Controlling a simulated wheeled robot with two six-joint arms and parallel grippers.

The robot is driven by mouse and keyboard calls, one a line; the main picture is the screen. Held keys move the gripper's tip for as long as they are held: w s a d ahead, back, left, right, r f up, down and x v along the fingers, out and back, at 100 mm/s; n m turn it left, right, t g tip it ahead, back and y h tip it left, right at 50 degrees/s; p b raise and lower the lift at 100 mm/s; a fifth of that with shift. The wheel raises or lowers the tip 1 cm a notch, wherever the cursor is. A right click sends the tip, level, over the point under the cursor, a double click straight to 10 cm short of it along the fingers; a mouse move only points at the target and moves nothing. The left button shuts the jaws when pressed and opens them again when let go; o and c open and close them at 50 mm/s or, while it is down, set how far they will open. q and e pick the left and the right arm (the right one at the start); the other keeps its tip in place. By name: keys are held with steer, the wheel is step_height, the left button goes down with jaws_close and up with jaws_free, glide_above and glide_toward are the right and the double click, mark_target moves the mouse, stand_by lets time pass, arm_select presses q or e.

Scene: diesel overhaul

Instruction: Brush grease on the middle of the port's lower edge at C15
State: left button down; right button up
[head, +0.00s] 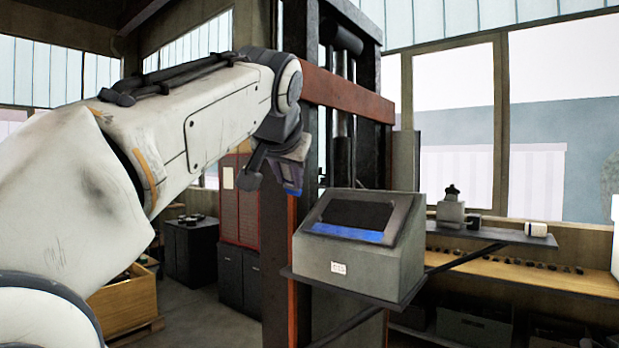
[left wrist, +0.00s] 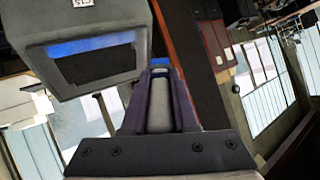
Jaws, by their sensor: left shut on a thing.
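A grey slant-faced box (head: 385,262) stands on a shelf in the head view, with a dark port (head: 357,213) in its face. A blue strip (head: 347,233) runs along the port's lower edge. A small white label on its front reads C15 in the left wrist view (left wrist: 83,3), where the box hangs upside down at upper left. My left gripper (head: 291,180) is at the upper left of the box, apart from it, fingers pointing down. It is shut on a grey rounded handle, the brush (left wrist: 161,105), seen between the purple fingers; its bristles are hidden.
A dark post with a rust-red beam (head: 346,95) rises right behind the box. A side shelf (head: 478,234) to the right bears a grey bottle (head: 451,207) and a white cylinder (head: 536,229). A wooden crate (head: 125,300) stands on the floor at left.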

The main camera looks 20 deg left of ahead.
stand_by(0.7)
arm_select(q)
steer(key=w+d+f+b, duration=0.1)
steer(key=w+f+b, duration=0.3)
steer(key=f, duration=0.2)
steer(key=shift+w+d+f, duration=0.2)
steer(key=shift+d, duration=0.1)
steer(key=shift+w+d+f+b, duration=0.1)
steer(key=shift+w+f+b, duration=0.2)
steer(key=shift+f, duration=0.1)
stand_by(0.8)
steer(key=shift+d, duration=0.1)
steer(key=s+d, duration=0.4)
steer(key=d, duration=0.8)
steer(key=shift+s+d+b, duration=0.35)
steer(key=shift+s+b, duration=0.05)
steer(key=shift+b, duration=0.05)
stand_by(0.5)
steer(key=shift+a, duration=0.1)
